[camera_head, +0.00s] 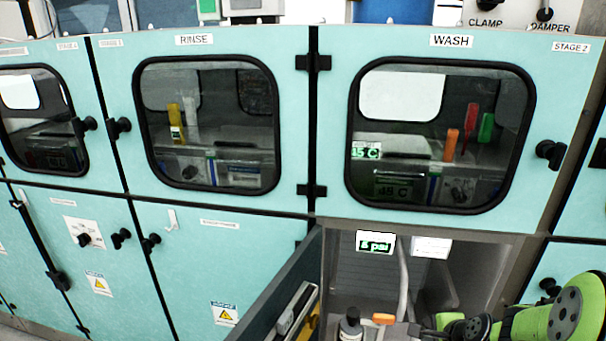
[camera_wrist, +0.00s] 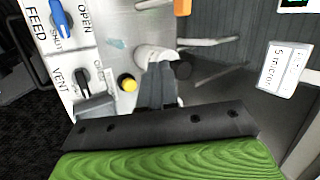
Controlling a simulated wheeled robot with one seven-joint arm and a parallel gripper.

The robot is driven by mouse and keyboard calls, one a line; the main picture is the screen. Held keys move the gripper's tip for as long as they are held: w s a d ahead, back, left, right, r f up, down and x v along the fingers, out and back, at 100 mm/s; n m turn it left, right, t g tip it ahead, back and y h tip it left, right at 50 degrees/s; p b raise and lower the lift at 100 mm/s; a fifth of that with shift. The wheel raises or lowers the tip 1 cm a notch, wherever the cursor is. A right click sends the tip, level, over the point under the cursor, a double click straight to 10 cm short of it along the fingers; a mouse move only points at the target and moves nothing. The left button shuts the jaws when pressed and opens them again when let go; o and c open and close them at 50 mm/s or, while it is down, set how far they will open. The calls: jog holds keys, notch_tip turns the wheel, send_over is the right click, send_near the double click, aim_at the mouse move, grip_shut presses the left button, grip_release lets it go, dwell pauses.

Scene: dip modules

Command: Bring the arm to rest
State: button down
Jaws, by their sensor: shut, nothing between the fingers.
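My gripper (camera_wrist: 157,85) shows in the wrist view with its dark fingers together and nothing between them. The fingers point at a pale round fitting just beyond; I cannot tell whether they touch it. A green part of my arm (camera_head: 565,318) shows at the bottom right in the head view, in front of the open lower cabinet (camera_head: 345,275). The fingertips cannot be made out clearly there.
A panel with a blue FEED handle (camera_wrist: 62,18), a VENT handle (camera_wrist: 73,78) and a yellow button (camera_wrist: 128,84) is close on the left in the wrist view. The open cabinet door (camera_head: 275,300) stands left of my arm. The WASH window (camera_head: 440,135) above is closed.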

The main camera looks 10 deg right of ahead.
jog(key=s+a+r+n+g+p, duration=0.1)
jog(key=s+a+r+n, duration=0.2)
jog(key=a+r+n, duration=0.55)
jog(key=s+a+r+n+p, duration=0.1)
jog(key=s+a+r+n, duration=0.3)
jog(key=s, duration=0.4)
jog(key=s+a+r+n+p, duration=0.2)
jog(key=s+a+r+n, duration=0.3)
jog(key=s+r, duration=0.3)
jog(key=shift+s+n+g, duration=0.3)
jog(key=shift+s+n, duration=0.15)
jog(key=shift+n, duration=0.4)
jog(key=shift+r, duration=0.1)
